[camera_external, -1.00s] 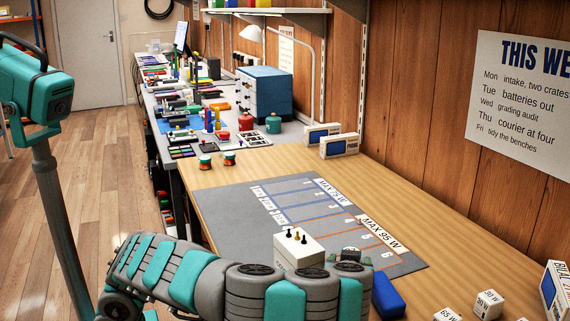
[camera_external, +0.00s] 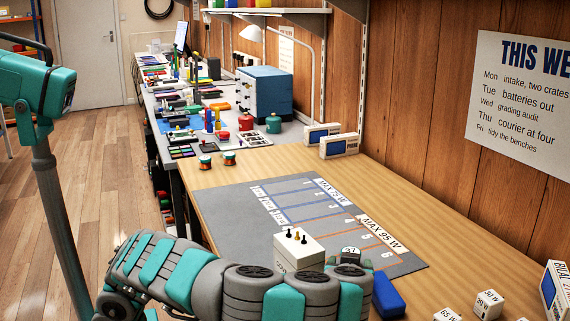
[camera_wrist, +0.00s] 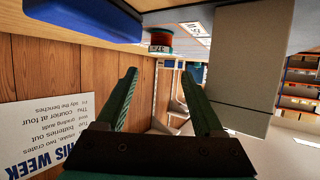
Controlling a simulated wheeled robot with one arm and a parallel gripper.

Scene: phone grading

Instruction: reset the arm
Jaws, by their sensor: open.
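My gripper (camera_wrist: 160,70) shows in the wrist view with its two teal fingers spread apart and nothing between them. My arm (camera_external: 235,285) lies low across the front of the external view, over the near end of the bench. The gripper's fingers cannot be made out there. The wrist view is tipped over, so the wall notice (camera_wrist: 45,135) reads upside down.
A white box with knobs (camera_external: 300,252) stands on the grey mat (camera_external: 235,210) close behind my arm. A blue block (camera_external: 388,296) lies right of the arm. Small white cubes (camera_external: 488,304) sit at the front right. The mat's far part is clear.

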